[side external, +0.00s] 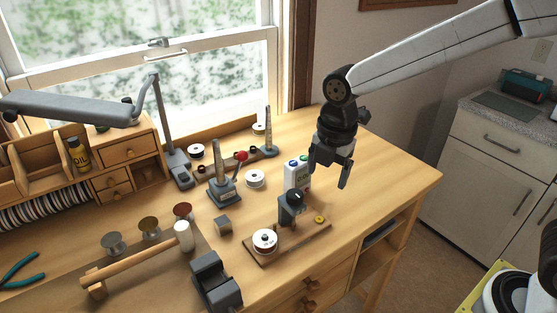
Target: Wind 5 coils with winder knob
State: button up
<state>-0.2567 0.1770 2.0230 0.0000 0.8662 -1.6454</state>
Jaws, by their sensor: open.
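The coil winder stands on the right part of the bench, on a flat wooden base (305,238). It has a dark upright block with a black round knob (296,195) near its top. A white spool (264,240) sits at the left end of the base, and a small yellow disc (319,219) lies at its right end. My gripper (328,178) hangs above and to the right of the knob, fingers pointing down, open and empty. It appears apart from the knob; the exact gap cannot be told from this view.
A white box with coloured buttons (297,174) stands just behind the winder. A grey post with a red-knobbed lever (224,187) and a white spool (254,179) stand to the left. A grey vise-like block (216,284) is at the front. The bench's right end (405,177) is clear.

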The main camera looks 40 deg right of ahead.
aim_at(295, 193)
jog(key=a+r+n, duration=0.1)
jog(key=n, duration=0.2)
jog(key=w+a+r+n, duration=0.1)
jog(key=a+n, duration=0.1)
jog(key=n, duration=0.1)
jog(key=w+a+r+n, duration=0.1)
jog(key=a+n, duration=0.1)
jog(key=n, duration=0.1)
jog(key=shift+a+r+g, duration=0.15)
jog(key=shift+r+g, duration=0.15)
jog(key=shift+r, duration=0.1)
jog(key=shift+a+r+n, duration=0.35)
jog(key=shift+a+n, duration=0.1)
jog(key=shift+n, duration=0.35)
jog(key=shift+f, duration=0.1)
jog(key=shift+f, duration=3.85)
grip_shut()
